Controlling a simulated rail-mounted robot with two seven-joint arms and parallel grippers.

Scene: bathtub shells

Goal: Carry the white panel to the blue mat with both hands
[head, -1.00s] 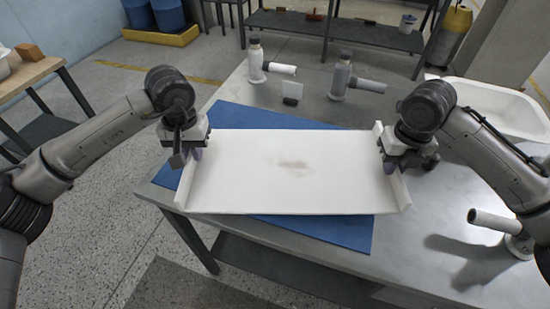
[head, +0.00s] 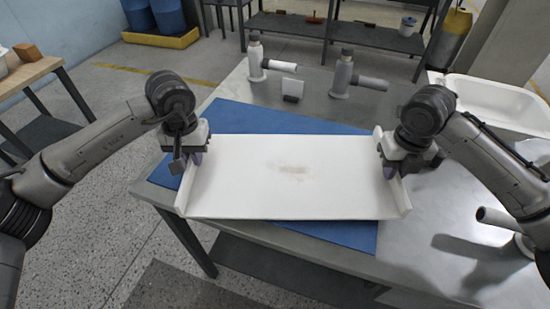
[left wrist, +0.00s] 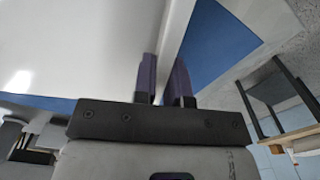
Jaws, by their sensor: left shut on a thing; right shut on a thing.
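The white panel (head: 285,195), with a raised rim at each short end and a faint brownish smudge in its middle, lies level over the blue mat (head: 270,119) in the head view. The mat shows behind it and at its front right; I cannot tell whether the panel touches it. My left gripper (head: 190,163) is shut on the panel's left rim, also seen between the fingers in the left wrist view (left wrist: 168,80). My right gripper (head: 396,166) is shut on the right rim. The fingertips are partly hidden in the head view.
The grey table (head: 440,240) bears two bottle-like fittings with side pipes (head: 256,60) (head: 343,76) and a small white block (head: 293,88) behind the mat. A white basin (head: 500,105) stands at the back right. Another pipe fitting (head: 497,218) is at the right.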

